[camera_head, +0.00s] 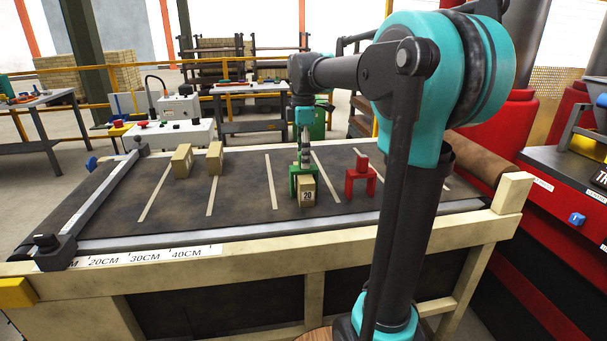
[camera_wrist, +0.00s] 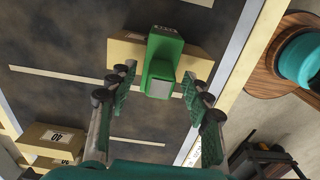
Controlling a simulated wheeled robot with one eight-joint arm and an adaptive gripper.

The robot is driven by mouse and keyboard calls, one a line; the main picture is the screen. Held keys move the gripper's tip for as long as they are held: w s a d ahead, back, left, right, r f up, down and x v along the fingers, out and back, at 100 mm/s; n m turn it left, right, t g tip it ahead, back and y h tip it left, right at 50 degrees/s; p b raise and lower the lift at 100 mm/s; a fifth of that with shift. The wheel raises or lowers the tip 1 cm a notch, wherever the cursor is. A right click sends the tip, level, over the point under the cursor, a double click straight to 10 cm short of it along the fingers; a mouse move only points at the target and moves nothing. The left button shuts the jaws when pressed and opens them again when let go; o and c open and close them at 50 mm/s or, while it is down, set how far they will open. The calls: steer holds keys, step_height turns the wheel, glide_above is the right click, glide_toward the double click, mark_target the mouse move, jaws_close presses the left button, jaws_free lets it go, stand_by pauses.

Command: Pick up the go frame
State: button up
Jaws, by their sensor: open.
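The go frame looks to be the green frame (camera_head: 294,181), standing on the dark bench top over a tan brick (camera_head: 307,194) marked 20. In the wrist view the green frame (camera_wrist: 163,62) crosses the middle of this brick (camera_wrist: 124,53), with a block-like grip on top. My gripper (camera_head: 304,160) points down right above the frame in the head view. In the wrist view my gripper's (camera_wrist: 160,80) fingers are open, one on each side of the green grip, with visible gaps. The frame's legs are largely hidden.
A red frame (camera_head: 361,182) stands to the right on the bench (camera_head: 240,194). Two more bricks (camera_head: 181,161) (camera_head: 214,158) stand to the left. A metal bar (camera_head: 100,200) crosses the bench's left end. Bare surface lies between these things.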

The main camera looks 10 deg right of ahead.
steer(key=shift+c, duration=0.6)
jaws_close()
